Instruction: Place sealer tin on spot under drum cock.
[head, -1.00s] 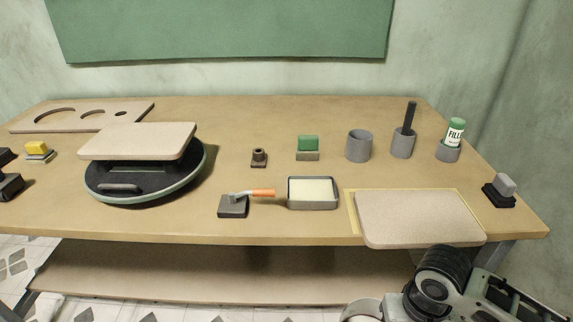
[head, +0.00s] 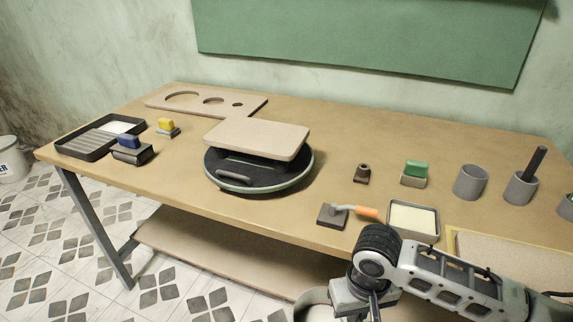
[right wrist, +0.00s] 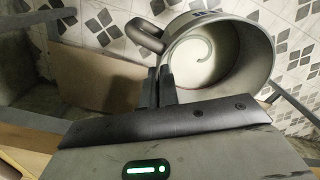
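The sealer tin is a grey, mug-like tin (right wrist: 258,62) with a side handle and pale liquid inside. It fills the upper right of the right wrist view, and part of its rim (head: 303,297) shows at the bottom of the head view. My right gripper (right wrist: 163,82) has its dark fingers close together on the tin's handle (right wrist: 136,36), holding the tin off the floor in front of the table. A white drum (head: 10,160) with lettering ending in "ER" is partly visible at the far left. Its cock and the spot under it are out of view. My left gripper is not in view.
The wooden table (head: 110,185) carries a round turntable with a board (head: 258,138), a slotted tray (head: 98,137), a brush (head: 352,210), a pad tray (head: 413,219) and cups. Tiled floor at left is clear.

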